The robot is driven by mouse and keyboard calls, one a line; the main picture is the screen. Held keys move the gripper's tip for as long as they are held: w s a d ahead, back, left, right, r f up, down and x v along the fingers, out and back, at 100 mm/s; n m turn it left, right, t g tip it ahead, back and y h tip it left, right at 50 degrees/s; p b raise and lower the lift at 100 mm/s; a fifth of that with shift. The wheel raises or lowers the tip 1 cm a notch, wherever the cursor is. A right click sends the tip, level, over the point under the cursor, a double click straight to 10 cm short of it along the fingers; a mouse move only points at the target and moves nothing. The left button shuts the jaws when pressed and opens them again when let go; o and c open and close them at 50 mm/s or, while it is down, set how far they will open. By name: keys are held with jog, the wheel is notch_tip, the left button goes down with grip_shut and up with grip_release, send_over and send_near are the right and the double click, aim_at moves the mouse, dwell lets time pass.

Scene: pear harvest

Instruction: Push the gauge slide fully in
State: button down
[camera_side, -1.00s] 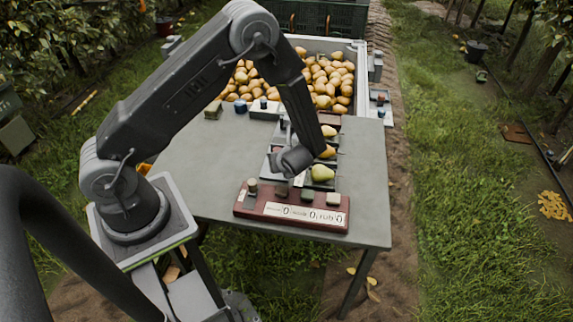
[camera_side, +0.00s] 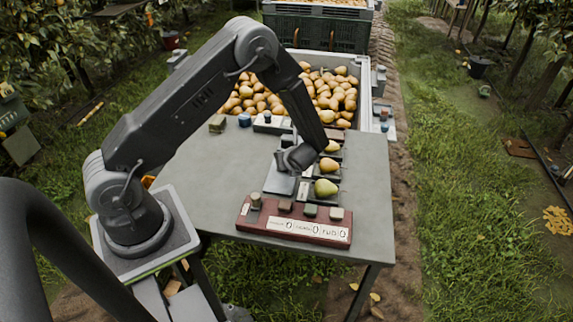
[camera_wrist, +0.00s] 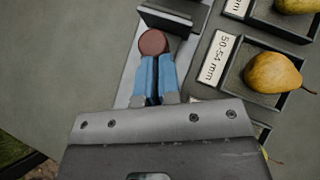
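A grey gauge plate (camera_side: 280,183) lies on the table left of the pear trays; it also shows in the wrist view (camera_wrist: 127,79). A round reddish-brown knob (camera_wrist: 153,42) stands over the plate, with a dark upright block (camera_wrist: 168,22) just beyond it. My gripper (camera_wrist: 154,62) has its two blue fingers side by side with only a narrow gap, and nothing shows between them. The fingertips are right at the near side of the knob; I cannot tell whether they touch it. In the side view my gripper (camera_side: 298,158) is low over the plate, its fingers hidden.
Pears (camera_side: 325,188) sit in dark trays right of the plate, one labelled 50-54 mm (camera_wrist: 218,58). A red counter box (camera_side: 300,229) with several buttons lies at the front edge. A large pear bin (camera_side: 366,85) stands behind. The table's left part is clear.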

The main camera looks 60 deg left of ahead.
jog(key=shift+a, duration=0.25)
jog(key=shift+d, duration=0.5)
jog(key=d, duration=0.1)
jog(key=s+d, duration=0.1)
jog(key=d, duration=0.1)
jog(key=shift+d, duration=0.15)
jog(key=v, duration=1)
jog(key=s+d+r+n+t+h, duration=0.1)
jog(key=s+r+n+h, duration=0.3)
jog(key=s+r+n, duration=0.5)
jog(key=s+d+r+n+t+h, duration=0.1)
jog(key=s+d+r+n+h, duration=0.3)
jog(key=s+r+n, duration=0.6)
notch_tip(320, 180, up, 6)
jog(key=n+h, duration=0.1)
jog(key=n, duration=0.1)
jog(key=shift+n+t, duration=0.3)
